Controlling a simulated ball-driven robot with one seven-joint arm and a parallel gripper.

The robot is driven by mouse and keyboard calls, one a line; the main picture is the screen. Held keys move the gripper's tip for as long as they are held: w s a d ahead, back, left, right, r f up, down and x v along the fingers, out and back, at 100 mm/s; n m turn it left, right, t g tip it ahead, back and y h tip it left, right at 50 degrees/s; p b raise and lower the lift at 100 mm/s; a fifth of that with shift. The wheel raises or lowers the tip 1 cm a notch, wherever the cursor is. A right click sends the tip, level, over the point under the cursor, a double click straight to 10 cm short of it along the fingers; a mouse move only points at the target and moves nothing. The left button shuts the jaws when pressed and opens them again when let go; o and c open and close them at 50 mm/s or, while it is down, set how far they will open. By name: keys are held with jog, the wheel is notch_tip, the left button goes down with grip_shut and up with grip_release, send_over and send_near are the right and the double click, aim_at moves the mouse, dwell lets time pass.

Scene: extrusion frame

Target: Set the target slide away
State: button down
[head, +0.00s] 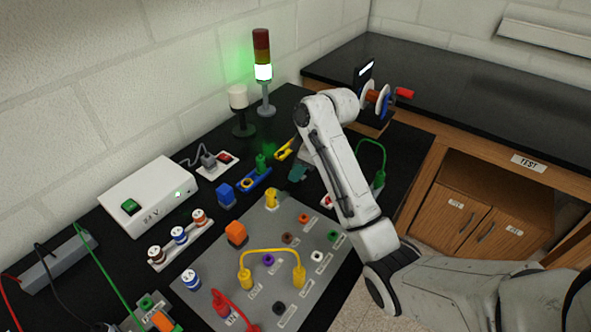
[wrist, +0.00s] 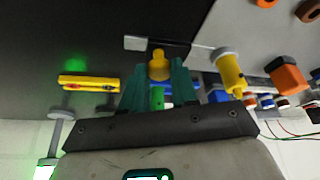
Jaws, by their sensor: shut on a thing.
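My gripper (wrist: 158,78) has teal fingers, closed around a yellow round-topped piece (wrist: 158,64). A green post (wrist: 158,97) shows behind that piece, between the fingers. In the head view my gripper (head: 298,173) is low over the bench, partly behind my arm, and the held piece cannot be made out there. I cannot tell which thing is the target slide. A blue holder with a green knob (head: 255,177) is left of my gripper.
A yellow tool (head: 285,150) lies close behind my gripper. A grey panel (head: 208,279) carries coloured sockets, a yellow cable (head: 270,252) and an orange block (head: 236,233). A white power box (head: 150,197) and a lit signal tower (head: 263,72) stand near the wall. The right-hand bench is mostly clear.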

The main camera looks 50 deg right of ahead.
jog(key=c, duration=0.9)
grip_release()
jog(key=shift+o, duration=0.2)
jog(key=shift+s+d+r, duration=0.1)
jog(key=shift+s+r, duration=0.05)
jog(key=shift+r, duration=0.35)
jog(key=p+v, duration=0.7)
jog(key=v, duration=0.2)
jog(key=shift+r, duration=0.3)
jog(key=shift+s, duration=0.2)
